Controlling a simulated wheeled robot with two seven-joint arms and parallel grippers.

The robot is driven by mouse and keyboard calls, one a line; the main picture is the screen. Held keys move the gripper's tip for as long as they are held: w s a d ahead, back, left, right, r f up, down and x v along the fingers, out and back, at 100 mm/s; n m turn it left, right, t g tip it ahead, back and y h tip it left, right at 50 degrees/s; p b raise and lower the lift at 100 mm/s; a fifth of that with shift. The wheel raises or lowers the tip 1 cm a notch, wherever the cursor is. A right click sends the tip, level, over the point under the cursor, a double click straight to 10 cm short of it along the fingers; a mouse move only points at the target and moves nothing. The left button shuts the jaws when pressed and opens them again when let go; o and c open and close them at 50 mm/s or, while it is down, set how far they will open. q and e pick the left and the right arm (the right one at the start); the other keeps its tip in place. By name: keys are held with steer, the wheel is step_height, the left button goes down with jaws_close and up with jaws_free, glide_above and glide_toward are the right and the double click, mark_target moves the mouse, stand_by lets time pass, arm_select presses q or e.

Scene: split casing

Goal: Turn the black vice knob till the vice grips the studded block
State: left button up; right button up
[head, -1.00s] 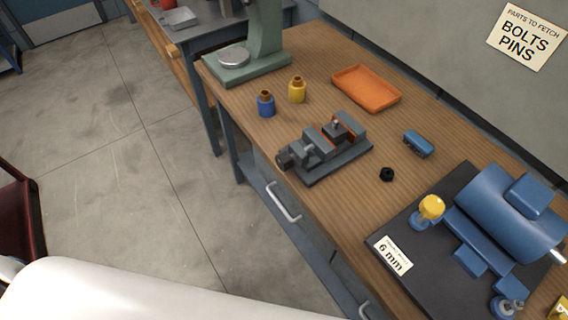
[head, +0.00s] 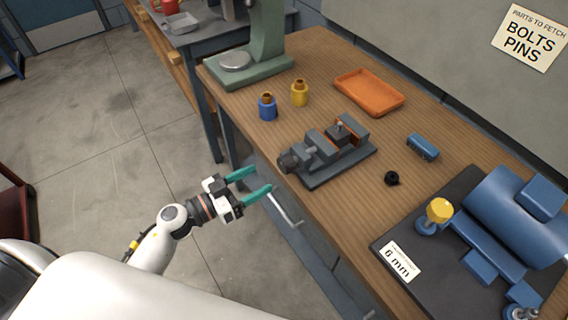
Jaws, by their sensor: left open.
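The dark grey vice (head: 328,153) stands on the wooden bench, with orange-edged jaws. Its black knob (head: 288,162) is on the left end, facing the bench's front edge. A small stud shows between the jaws; the studded block (head: 340,129) seems to sit there, mostly hidden, and I cannot tell if the jaws touch it. My left gripper (head: 257,183), with teal fingers, is open and empty in front of the bench edge, below and left of the knob and apart from it. My right gripper is not in view.
An orange tray (head: 370,91), blue bottle (head: 267,107), yellow bottle (head: 299,93), blue block (head: 422,147) and black nut (head: 392,178) lie around the vice. A blue machine (head: 510,215) on a dark plate fills the right. A drawer handle (head: 284,207) is near my fingers.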

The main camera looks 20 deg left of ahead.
mark_target(281, 167)
arm_select(q)
steer(key=x, duration=0.8)
steer(key=shift+w+d+p, duration=0.25)
steer(key=shift+w+p, duration=0.1)
steer(key=shift+p, duration=0.05)
steer(key=c, duration=1)
